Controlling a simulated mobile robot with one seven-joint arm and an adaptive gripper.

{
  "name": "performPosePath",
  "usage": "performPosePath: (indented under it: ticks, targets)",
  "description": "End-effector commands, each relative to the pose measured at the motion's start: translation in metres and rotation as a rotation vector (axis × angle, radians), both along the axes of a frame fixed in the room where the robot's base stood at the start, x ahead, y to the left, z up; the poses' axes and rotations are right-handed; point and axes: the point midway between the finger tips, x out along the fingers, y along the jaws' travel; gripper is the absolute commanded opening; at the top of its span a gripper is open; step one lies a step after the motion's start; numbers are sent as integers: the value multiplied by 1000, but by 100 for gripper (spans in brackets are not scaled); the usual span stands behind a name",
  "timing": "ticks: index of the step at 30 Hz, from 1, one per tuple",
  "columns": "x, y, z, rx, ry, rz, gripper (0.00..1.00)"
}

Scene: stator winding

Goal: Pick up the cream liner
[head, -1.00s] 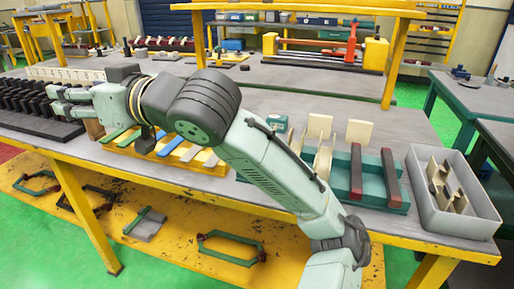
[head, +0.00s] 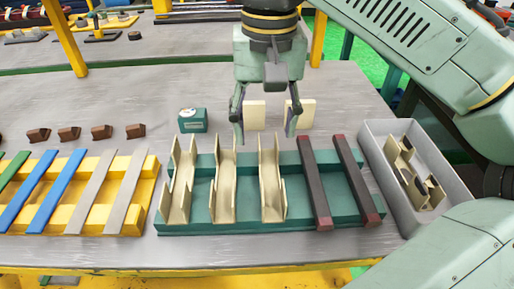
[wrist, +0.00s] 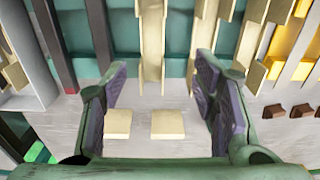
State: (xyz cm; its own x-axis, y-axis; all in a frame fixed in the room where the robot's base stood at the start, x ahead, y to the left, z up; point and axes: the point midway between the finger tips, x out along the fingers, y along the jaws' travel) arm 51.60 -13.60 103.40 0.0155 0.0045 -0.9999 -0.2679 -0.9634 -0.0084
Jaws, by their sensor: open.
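Three cream liners, each a long open channel with raised flared ends, lie side by side on a teal rack (head: 300,215): a left liner (head: 181,185), a middle liner (head: 224,185) and a right liner (head: 271,185). My gripper (head: 265,120) is open and empty, pointing down behind the rack, with its fingers wide apart. In the wrist view, the right liner (wrist: 152,40) runs up from between the open fingers (wrist: 162,72), and the middle liner (wrist: 203,30) lies near the right-hand finger. No contact with a liner is visible.
Two cream blocks (head: 255,115) stand behind the rack near my fingers. Two dark bars with red ends (head: 314,185) lie on the rack's right side. A grey bin (head: 375,150) holds cream pieces at right. A yellow rack (head: 140,205) with strips is at left. A small teal gauge box (head: 193,121) stands behind.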

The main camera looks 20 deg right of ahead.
Motion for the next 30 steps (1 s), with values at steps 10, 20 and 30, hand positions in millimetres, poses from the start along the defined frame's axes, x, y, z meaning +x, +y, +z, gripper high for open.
performPosePath:
  ticks: [10, 20, 30]
  targets:
    - [-7, -5, -44, -5, 22, -21, 54]
    - [-11, -8, -75, -5, 22, -20, 54]
    - [-10, -8, -107, -4, 17, -18, 54]
